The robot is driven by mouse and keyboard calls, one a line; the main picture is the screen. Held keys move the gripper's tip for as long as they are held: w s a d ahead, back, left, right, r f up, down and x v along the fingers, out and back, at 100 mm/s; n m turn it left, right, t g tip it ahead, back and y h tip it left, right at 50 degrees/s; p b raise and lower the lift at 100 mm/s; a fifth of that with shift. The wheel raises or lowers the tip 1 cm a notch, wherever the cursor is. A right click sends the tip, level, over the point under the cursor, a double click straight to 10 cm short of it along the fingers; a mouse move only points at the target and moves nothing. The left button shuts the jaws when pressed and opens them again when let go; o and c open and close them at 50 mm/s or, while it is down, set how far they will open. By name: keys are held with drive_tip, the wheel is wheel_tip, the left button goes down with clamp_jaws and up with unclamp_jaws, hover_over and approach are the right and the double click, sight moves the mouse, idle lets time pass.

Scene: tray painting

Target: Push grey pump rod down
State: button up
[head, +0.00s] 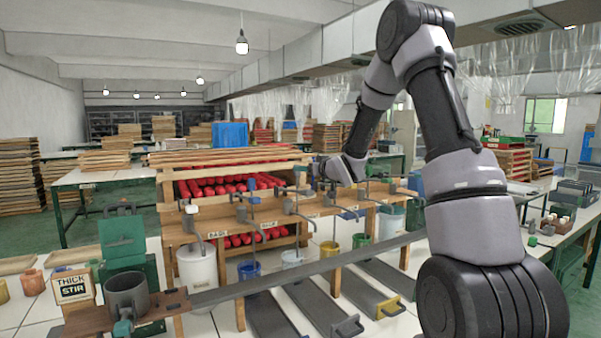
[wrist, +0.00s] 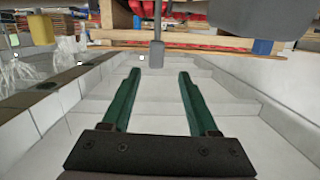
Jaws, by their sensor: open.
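My gripper (wrist: 158,75) shows in the wrist view with its two green fingers spread wide and nothing between them. Beyond the fingertips, near the middle, is a thin grey rod (wrist: 157,22) with a wider grey end block (wrist: 157,54); a gap seems to remain between it and the fingers. In the head view my gripper (head: 322,170) is small and far off, above the wooden pump bench (head: 262,232). Several upright rods with handles stand along this bench. I cannot tell which of them is the one in the wrist view.
Buckets stand under the bench, including a white one (head: 197,265) and a yellow one (head: 329,250). A rack of red rollers (head: 225,186) is behind it. A long grey rail (head: 300,272) crosses in front. A "THICK STIR" box (head: 73,287) stands at left.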

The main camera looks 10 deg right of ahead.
sight(297, 175)
drive_tip(key=w, duration=0.2)
drive_tip(key=w+a+f+g+h, duration=0.1)
drive_tip(key=w, duration=0.2)
drive_tip(key=w+a+g, duration=0.1)
drive_tip(key=w, duration=0.1)
drive_tip(key=shift+w+f, duration=0.35)
idle(0.4)
clamp_jaws()
idle(1.2)
